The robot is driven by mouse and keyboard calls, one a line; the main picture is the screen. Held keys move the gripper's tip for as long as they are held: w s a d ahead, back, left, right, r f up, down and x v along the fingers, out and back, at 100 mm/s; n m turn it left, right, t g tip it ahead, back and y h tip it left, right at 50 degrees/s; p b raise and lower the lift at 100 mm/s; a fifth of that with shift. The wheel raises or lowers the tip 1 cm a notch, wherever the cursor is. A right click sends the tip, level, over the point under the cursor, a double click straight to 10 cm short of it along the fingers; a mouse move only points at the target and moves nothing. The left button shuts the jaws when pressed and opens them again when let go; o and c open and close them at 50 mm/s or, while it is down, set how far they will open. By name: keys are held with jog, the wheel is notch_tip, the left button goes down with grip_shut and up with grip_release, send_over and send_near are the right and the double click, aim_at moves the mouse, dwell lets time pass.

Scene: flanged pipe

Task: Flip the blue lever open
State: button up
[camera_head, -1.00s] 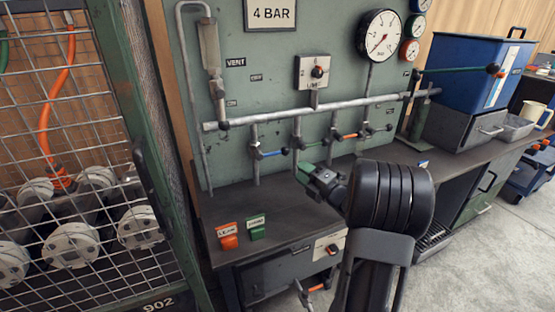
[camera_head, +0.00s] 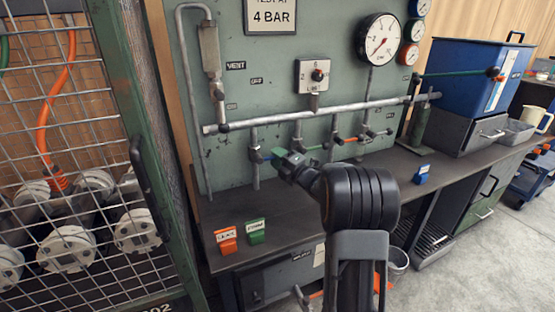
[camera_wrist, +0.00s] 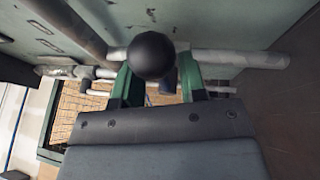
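The blue lever (camera_head: 266,155) sits on the leftmost small valve under the horizontal pipe. It points right, roughly level, and my gripper hides part of it in the head view. My gripper (camera_head: 280,156) is at the lever's right end. In the wrist view my gripper (camera_wrist: 158,85) has its two green fingers apart. A black ball (camera_wrist: 153,55) shows between and in front of them, with a pipe behind. I cannot tell whether the ball belongs to the lever or whether a finger touches it.
The grey horizontal pipe (camera_head: 300,116) and its vertical branches run close around my gripper. Other levers, including an orange one (camera_head: 356,139), are to the right. Orange (camera_head: 227,239) and green (camera_head: 256,232) tags stand on the bench, with a blue tag (camera_head: 421,174) further right.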

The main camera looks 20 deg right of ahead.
grip_shut()
